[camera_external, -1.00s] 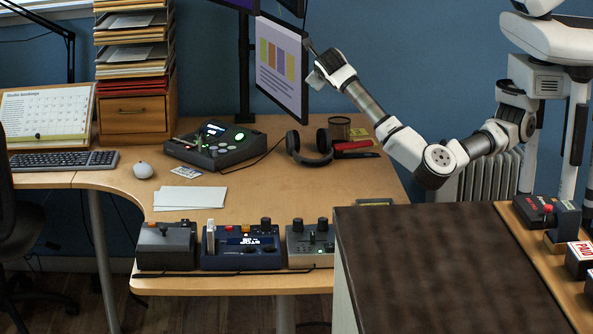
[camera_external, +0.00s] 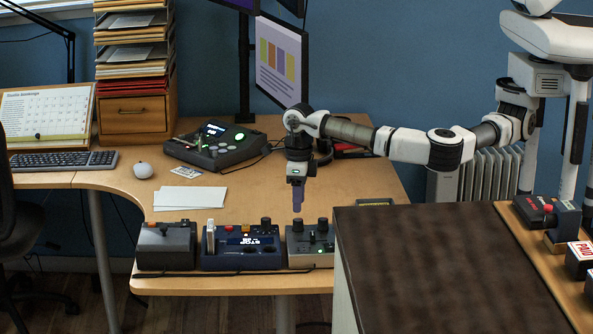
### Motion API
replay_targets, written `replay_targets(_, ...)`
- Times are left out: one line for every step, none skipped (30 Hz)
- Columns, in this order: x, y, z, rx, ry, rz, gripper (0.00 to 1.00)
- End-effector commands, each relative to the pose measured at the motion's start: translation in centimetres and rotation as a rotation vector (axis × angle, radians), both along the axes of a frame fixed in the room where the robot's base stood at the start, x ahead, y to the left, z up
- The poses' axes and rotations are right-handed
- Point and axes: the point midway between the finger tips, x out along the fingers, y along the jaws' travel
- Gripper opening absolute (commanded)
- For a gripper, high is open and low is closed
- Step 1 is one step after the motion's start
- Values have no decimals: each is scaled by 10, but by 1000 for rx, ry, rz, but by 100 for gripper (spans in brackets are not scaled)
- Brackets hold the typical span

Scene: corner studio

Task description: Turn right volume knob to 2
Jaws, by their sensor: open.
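Three control boxes stand in a row along the desk's front edge: a dark grey box (camera_external: 166,248) at left, a dark blue box (camera_external: 240,252) with a lit display in the middle, and a grey box (camera_external: 310,250) with black knobs at right. Which knob is the right volume knob I cannot tell at this size. A black knob (camera_external: 322,224) tops the grey box, at its right. My gripper (camera_external: 298,206) points down just above the back left of the grey box. It looks empty; its fingers overlap from this side. I cannot tell whether it touches a knob.
A dark-topped cabinet (camera_external: 440,262) stands close to the right of the grey box. Behind lie white papers (camera_external: 189,197) and another console (camera_external: 215,147) with a green light. A monitor (camera_external: 281,68) hangs at the back. Bare desk (camera_external: 250,195) lies behind the boxes.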

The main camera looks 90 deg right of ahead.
Motion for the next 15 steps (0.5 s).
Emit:
replay_targets(-1,0,-9,-1,3,0,46)
replay_targets(0,0,-15,-2,2,0,46)
replay_targets(-1,0,-21,-3,3,-1,46)
replay_targets(-1,0,-26,-2,2,-1,46)
replay_targets(0,0,-30,-1,1,-1,46)
replay_targets(0,0,-35,-2,1,-1,46)
replay_targets(0,0,-38,-3,2,-1,46)
replay_targets(0,1,-41,-2,0,-1,46)
replay_targets(0,1,-44,-1,0,-1,46)
replay_targets(0,1,-46,-1,0,-1,46)
replay_targets(0,1,-48,0,0,-1,46)
replay_targets(0,1,-49,0,0,-1,46)
replay_targets(0,1,-50,0,0,-1,46)
replay_targets(0,1,-51,0,0,-1,46)
replay_targets(0,1,-51,0,0,-1,46)
